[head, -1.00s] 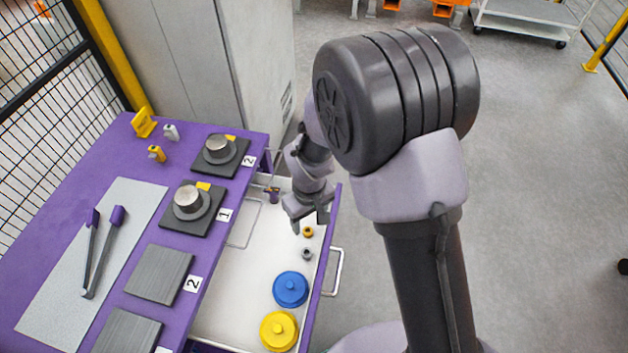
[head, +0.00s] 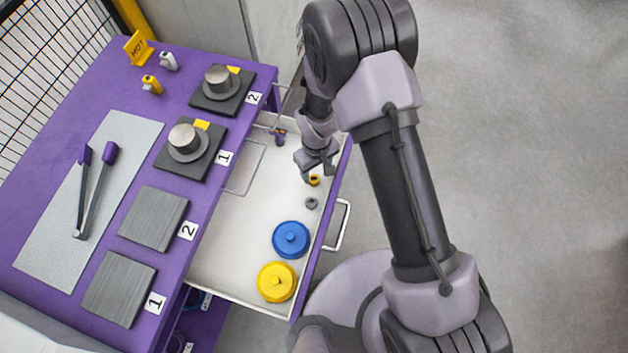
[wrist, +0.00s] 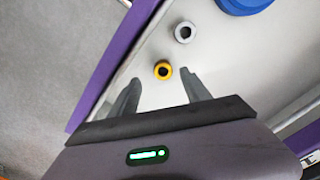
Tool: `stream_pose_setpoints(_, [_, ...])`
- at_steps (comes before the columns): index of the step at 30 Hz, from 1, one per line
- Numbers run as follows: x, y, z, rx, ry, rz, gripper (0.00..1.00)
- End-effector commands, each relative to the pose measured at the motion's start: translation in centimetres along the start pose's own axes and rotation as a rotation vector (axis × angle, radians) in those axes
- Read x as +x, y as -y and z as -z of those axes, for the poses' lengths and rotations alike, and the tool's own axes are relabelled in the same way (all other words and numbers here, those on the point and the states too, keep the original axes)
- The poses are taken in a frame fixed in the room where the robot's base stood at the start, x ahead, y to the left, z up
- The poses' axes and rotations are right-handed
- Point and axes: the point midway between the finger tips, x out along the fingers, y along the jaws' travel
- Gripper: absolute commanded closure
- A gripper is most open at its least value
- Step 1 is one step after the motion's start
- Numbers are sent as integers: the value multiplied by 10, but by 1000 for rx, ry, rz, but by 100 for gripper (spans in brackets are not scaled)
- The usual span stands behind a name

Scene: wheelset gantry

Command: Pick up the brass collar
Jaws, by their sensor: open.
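The brass collar (head: 314,180) is a small gold ring lying in the open white drawer, near its right wall. In the wrist view the collar (wrist: 162,70) lies just beyond the fingertips, between their lines and nearer the middle. My gripper (head: 319,178) is over the drawer right at the collar. In the wrist view my gripper (wrist: 162,82) is open, its two fingers apart with nothing between them. I cannot tell how far above the collar the fingertips are.
A grey collar (head: 312,203) lies close to the brass one. A blue lidded disc (head: 291,239) and a yellow one (head: 277,282) sit further along the drawer (head: 225,250). The purple drawer wall (wrist: 108,75) runs close by. The purple bench (head: 60,130) is at left.

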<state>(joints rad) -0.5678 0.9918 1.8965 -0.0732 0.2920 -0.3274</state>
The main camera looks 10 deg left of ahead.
Motion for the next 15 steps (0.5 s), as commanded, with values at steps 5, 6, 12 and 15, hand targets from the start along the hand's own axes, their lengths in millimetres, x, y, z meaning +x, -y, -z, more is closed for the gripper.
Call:
stream_pose_setpoints(5, [39, 6, 2, 0, 3, 1, 44])
stream_pose_setpoints(6, [45, 6, 2, 0, 2, 0, 44])
stream_pose_setpoints(12, [45, 6, 2, 0, 0, 0, 44])
stream_pose_setpoints(15, [45, 6, 2, 0, 0, 0, 62])
